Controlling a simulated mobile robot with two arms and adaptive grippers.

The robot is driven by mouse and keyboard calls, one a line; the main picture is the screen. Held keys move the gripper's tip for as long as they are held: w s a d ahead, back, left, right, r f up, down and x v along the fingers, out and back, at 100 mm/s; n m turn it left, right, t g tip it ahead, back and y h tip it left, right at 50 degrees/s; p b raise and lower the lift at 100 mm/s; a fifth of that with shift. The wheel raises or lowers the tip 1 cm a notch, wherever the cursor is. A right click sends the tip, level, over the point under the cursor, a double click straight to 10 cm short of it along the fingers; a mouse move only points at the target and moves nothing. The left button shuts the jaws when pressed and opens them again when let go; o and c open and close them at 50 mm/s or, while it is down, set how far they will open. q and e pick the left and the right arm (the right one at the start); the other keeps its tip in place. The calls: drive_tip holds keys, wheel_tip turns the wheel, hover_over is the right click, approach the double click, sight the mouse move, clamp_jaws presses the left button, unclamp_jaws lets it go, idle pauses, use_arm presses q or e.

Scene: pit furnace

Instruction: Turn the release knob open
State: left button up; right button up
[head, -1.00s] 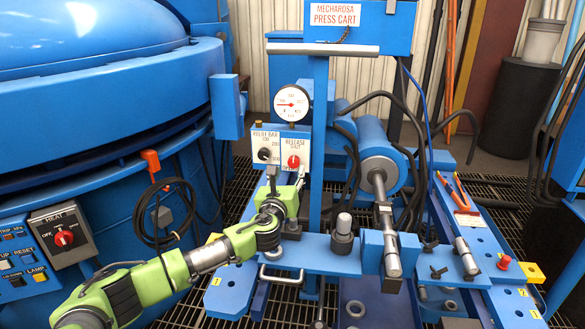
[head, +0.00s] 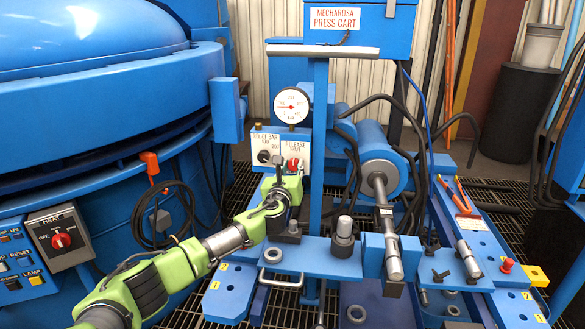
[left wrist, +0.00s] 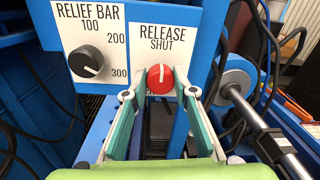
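The red release knob (head: 292,163) is on the panel (head: 270,140) under the gauge. In the left wrist view the knob (left wrist: 160,79) has a white line standing about upright, below the label RELEASE SHUT. My left gripper (head: 287,174) is just below and in front of the knob. In the left wrist view the gripper (left wrist: 159,95) is open, with one fingertip low on each side of the knob. I cannot tell whether they touch it. My right gripper is not in view.
The black relief bar knob (left wrist: 86,62) is left of the release knob. The pressure gauge (head: 291,105) is above the panel. A blue cylinder (head: 381,160) with a metal rod lies to the right. Black hoses hang around it. The furnace (head: 100,100) fills the left side.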

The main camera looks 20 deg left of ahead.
use_arm(q)
drive_tip(key=shift+f+n, duration=0.1)
drive_tip(key=shift+n, duration=0.2)
drive_tip(key=n, duration=0.3)
drive_tip(key=shift+f+n+b, duration=0.1)
drive_tip(key=shift+n+b, duration=0.3)
drive_tip(key=n+b, duration=0.1)
drive_tip(key=n, duration=0.5)
drive_tip(key=shift+n, duration=0.3)
drive_tip(key=n+b, duration=0.2)
drive_tip(key=n, duration=0.5)
drive_tip(key=shift+f+y, duration=0.15)
drive_tip(key=shift+y, duration=0.15)
drive_tip(key=shift+n, duration=2.1)
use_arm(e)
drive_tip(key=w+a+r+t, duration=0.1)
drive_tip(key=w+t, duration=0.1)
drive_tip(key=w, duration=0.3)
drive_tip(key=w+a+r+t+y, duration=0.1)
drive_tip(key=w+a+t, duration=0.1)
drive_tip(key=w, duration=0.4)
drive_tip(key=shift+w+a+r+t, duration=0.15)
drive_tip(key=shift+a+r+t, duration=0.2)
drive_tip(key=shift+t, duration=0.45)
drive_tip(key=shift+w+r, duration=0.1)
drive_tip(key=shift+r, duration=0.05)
use_arm(q)
drive_tip(key=o, duration=1.1)
